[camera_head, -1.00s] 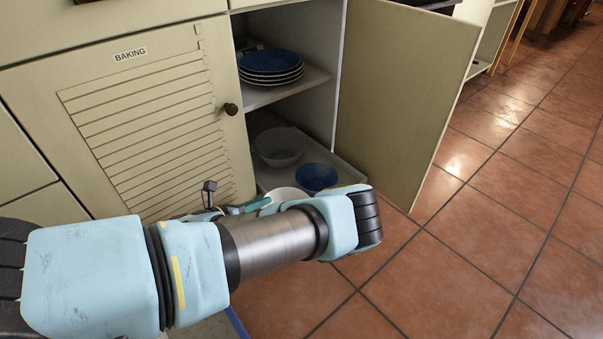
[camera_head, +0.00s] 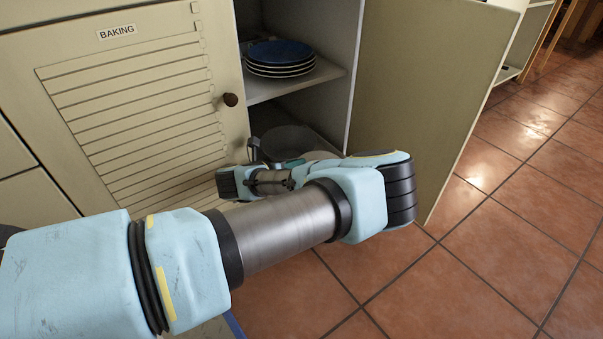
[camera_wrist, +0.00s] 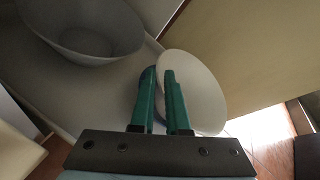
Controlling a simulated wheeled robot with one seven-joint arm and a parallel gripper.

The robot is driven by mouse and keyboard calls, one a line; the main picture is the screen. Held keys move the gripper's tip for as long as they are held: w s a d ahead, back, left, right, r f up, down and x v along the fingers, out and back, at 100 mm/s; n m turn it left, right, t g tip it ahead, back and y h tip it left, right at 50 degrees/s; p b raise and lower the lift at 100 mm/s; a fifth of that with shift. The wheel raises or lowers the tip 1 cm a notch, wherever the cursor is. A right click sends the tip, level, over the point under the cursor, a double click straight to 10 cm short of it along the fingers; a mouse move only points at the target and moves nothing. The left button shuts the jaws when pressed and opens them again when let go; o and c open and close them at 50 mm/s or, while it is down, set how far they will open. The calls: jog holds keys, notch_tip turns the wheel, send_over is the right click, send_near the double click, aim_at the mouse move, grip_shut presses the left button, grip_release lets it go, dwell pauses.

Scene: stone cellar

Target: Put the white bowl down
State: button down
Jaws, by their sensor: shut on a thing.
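The white bowl (camera_wrist: 203,92) is between the green fingers of my gripper (camera_wrist: 160,74) in the wrist view, with its rim pinched and its wide side to the right. In the head view only a sliver of the white bowl (camera_head: 319,155) shows behind my arm. My gripper is shut on it at the bottom shelf (camera_wrist: 62,92) of the open cupboard. I cannot tell whether the bowl touches the shelf. A bit of blue beside the left finger may be the blue bowl, mostly hidden.
Stacked plates (camera_head: 280,55) sit on the shelf above. The open door (camera_head: 430,90) bounds the right, the closed BAKING door (camera_head: 130,100) the left.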

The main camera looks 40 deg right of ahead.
jog(key=shift+w+d, duration=0.15)
jog(key=shift+d, duration=0.9)
jog(key=f+b, duration=0.3)
jog(key=shift+d+f, duration=0.2)
jog(key=shift+d, duration=0.1)
jog(key=shift+f, duration=0.15)
jog(key=c, duration=1.4)
grip_release()
jog(key=shift+f, duration=0.1)
jog(key=o, duration=0.5)
